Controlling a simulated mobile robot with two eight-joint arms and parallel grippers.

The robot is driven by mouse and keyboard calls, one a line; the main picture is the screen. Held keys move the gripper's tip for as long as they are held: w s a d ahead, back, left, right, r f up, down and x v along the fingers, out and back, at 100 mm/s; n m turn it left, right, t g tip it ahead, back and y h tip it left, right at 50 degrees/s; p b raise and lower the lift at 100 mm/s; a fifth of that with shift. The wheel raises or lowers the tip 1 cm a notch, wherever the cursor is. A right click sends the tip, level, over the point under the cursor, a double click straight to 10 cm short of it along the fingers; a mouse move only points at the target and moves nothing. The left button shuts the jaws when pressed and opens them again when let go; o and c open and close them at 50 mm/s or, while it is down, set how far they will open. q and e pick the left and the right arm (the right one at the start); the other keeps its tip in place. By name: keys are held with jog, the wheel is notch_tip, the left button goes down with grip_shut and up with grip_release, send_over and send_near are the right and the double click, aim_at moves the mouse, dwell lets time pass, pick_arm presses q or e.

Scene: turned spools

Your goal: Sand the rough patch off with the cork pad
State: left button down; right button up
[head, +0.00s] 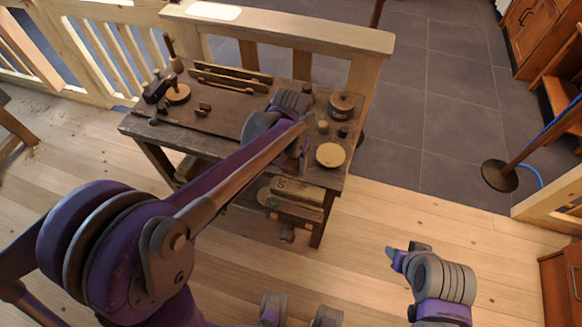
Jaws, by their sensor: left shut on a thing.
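My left gripper (303,164) is low over the front right of the dark workbench, just left of a pale round disc (330,155). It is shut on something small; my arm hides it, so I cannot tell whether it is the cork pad. No rough patch can be made out at this size. A small brown block (204,107), perhaps a spool on its side, lies left of the middle of the bench. My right gripper (394,256) hangs over the floor, right of the bench and apart from it; its jaws are too small to read.
The workbench (228,122) carries a round dark tin (342,104), small pegs (323,127), a rail (231,78) at the back and another round disc (178,93) at left. A vise (295,205) juts from its front. A pale railing (290,32) stands behind.

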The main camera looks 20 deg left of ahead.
pick_arm(q)
jog(key=shift+r+p, duration=0.5)
jog(key=shift+r, duration=0.65)
pick_arm(e)
jog(key=shift+r, duration=0.8)
